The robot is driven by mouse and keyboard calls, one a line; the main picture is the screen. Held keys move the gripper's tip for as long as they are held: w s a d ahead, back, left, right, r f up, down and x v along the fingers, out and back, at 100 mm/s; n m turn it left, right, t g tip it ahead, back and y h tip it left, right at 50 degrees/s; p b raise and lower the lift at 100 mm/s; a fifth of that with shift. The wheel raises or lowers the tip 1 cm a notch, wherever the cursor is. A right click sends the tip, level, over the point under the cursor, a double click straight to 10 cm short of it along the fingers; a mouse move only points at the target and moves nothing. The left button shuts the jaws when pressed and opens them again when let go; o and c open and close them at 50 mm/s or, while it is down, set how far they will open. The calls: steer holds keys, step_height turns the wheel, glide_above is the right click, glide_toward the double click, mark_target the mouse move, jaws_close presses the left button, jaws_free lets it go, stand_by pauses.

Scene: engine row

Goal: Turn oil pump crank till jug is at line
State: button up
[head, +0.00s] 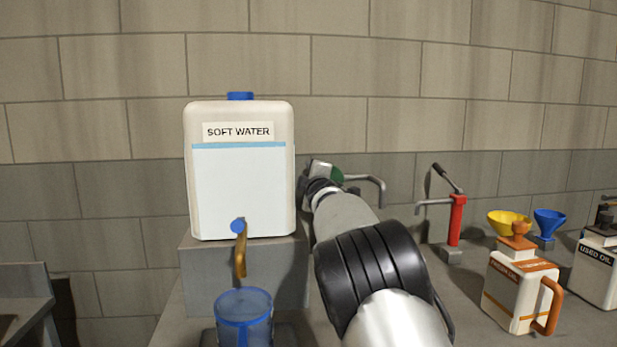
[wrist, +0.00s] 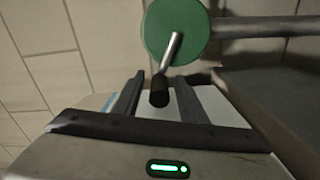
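The crank pump has a green disc (wrist: 176,28) with a metal crank arm and a black knob (wrist: 159,98) in the wrist view. In the head view its green part (head: 337,174) and bent grey spout (head: 372,182) show behind my arm. My gripper (wrist: 158,97) has its two fingers apart, with the knob between them and gaps visible on both sides. In the head view my arm hides most of the pump and whatever stands below the spout. A white jug with orange trim (head: 517,291), its label ending in OIL, stands at the right.
A SOFT WATER tank (head: 240,180) stands on a grey block at the left, above a blue cup (head: 244,318). A red hand pump (head: 455,222), yellow funnel (head: 506,222), blue funnel (head: 549,221) and USED OIL container (head: 597,270) stand to the right. A block wall closes the back.

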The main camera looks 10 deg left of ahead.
steer(key=shift+s, duration=0.1)
steer(key=b+v, duration=0.2)
steer(key=v, duration=1.5)
steer(key=shift+s+r, duration=0.1)
